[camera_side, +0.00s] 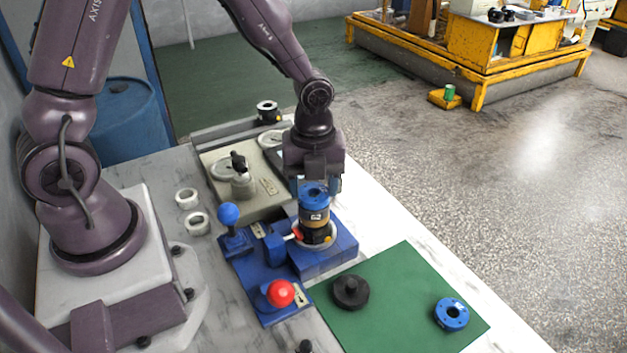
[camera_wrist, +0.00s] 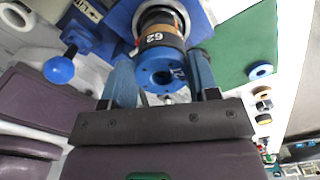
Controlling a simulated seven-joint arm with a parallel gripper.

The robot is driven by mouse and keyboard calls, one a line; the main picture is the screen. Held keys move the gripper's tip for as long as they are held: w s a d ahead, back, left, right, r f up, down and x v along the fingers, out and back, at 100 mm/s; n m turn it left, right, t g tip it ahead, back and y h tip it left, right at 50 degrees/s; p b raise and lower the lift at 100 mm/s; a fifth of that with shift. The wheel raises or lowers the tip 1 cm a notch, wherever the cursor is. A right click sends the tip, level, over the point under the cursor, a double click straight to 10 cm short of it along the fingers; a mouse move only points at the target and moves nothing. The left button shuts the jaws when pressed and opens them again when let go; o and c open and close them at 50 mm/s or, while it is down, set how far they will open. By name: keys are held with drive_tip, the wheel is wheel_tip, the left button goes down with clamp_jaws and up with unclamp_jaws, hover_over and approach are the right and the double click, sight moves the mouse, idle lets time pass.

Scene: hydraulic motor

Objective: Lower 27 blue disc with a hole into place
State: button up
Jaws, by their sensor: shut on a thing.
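A blue disc with a hole (camera_side: 314,189) is at the top of the upright motor stack, directly below my gripper (camera_side: 314,185). In the wrist view the blue disc (camera_wrist: 160,70) is between the two blue fingers of my gripper (camera_wrist: 162,78), which is shut on it. Its pale marking is too small to read surely. Just beneath it is the black and tan stack (camera_side: 316,228), with a label that reads 62 in the wrist view (camera_wrist: 155,38). Whether the disc touches the stack I cannot tell. The stack stands upright in a blue fixture (camera_side: 335,253).
A second blue disc with a hole (camera_side: 451,314) and a black round part (camera_side: 350,292) lie on the green mat (camera_side: 400,300). A blue ball knob (camera_side: 228,214) and a red ball knob (camera_side: 280,293) rise beside the stack. White rings (camera_side: 197,223) lie left.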

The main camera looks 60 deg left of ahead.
drive_tip(key=shift+r, duration=0.35)
idle(0.4)
drive_tip(key=shift+f, duration=0.5)
idle(0.4)
drive_tip(key=o, duration=1.4)
drive_tip(key=shift+r, duration=0.1)
drive_tip(key=shift+r, duration=2.35)
